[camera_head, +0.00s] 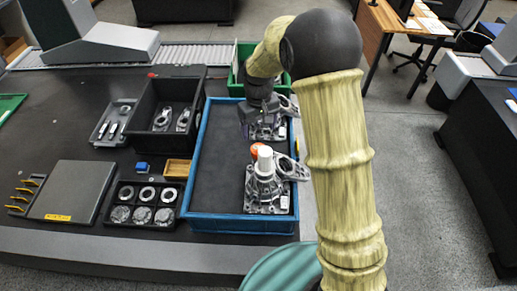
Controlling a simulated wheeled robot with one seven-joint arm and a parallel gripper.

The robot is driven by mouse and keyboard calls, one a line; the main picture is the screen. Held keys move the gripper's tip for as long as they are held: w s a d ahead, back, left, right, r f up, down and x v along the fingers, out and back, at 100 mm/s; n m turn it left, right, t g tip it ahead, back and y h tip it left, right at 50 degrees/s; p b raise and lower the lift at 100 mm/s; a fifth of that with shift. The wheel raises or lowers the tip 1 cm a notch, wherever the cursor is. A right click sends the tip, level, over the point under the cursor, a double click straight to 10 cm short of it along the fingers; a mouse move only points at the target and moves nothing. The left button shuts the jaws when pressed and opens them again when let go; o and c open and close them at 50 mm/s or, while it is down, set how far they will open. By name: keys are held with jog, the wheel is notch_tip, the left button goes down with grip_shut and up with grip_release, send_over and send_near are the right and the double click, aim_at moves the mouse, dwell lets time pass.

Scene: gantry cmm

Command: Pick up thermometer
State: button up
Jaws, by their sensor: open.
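My gripper (246,126) is dark and points down over the upper right part of a blue-rimmed tray (197,175). It is open, and no held object shows in it. Its fingers are small and partly lost against the dark tray. I cannot make out a thermometer with certainty; it may be hidden by my arm or too small to tell. A small blue item (142,167) lies on the dark table left of the tray; what it is cannot be told.
A metal casting (265,192) with a white cylinder and an orange part stands in the tray; another casting (266,129) is beside my gripper. A black bin (147,112), a compartment tray of round parts (126,192) and a grey plate (78,185) stand left. The tray's left half is clear.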

send_over(258, 148)
notch_tip(258, 148, down, 4)
jog(key=shift+w+d+f+p, duration=0.1)
jog(key=shift+f+p, duration=0.1)
jog(key=shift+p, duration=0.25)
jog(key=shift+f+p, duration=1.4)
jog(key=shift+f, duration=1.2)
jog(key=c, duration=1.2)
